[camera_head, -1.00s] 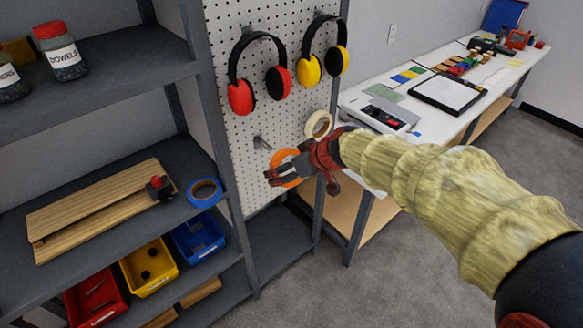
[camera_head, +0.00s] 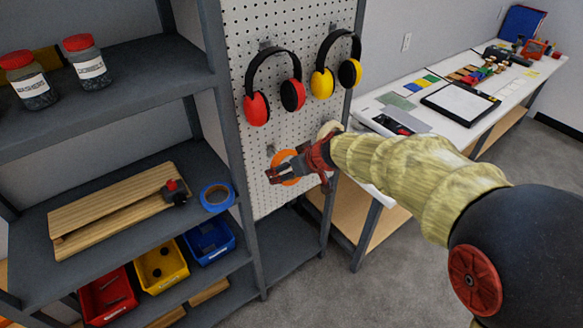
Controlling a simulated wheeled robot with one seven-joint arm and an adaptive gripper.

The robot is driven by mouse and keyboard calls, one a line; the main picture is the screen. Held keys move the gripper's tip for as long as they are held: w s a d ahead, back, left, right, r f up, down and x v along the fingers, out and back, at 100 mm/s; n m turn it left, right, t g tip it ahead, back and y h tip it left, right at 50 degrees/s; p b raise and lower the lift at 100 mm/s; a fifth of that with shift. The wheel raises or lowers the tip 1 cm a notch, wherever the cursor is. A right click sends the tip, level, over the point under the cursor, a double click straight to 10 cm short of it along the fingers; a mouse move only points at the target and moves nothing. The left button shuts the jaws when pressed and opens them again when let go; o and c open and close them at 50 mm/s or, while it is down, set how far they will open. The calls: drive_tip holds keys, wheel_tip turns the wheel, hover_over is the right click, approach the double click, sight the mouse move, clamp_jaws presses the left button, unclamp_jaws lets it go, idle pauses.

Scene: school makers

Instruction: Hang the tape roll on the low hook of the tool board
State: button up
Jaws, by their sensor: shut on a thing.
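The orange tape roll (camera_head: 283,155) is held by my gripper (camera_head: 280,173), which is shut on it in front of the pegboard tool board (camera_head: 262,190). The fingers cover part of the roll's ring. A small metal hook (camera_head: 270,150) sticks out of the board low down, at the roll's upper left edge in the picture. I cannot tell whether the roll touches the hook or how far in front of the board it is.
A cream tape roll (camera_head: 329,128) shows just above my wrist, partly hidden. Red earmuffs (camera_head: 257,108) and yellow earmuffs (camera_head: 322,84) hang higher. The left shelf holds a blue tape roll (camera_head: 217,197), planks (camera_head: 115,210) and bins. A white worktable (camera_head: 440,125) stands right.

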drive_tip(key=w+a, duration=0.1)
drive_tip(key=w+a+f, duration=0.1)
drive_tip(key=w, duration=0.1)
drive_tip(key=shift+f, duration=0.1)
idle(0.4)
drive_tip(key=shift+s+f, duration=0.1)
drive_tip(key=shift+f, duration=0.05)
idle(0.6)
drive_tip(key=o, duration=1.2)
drive_tip(key=shift+r, duration=0.2)
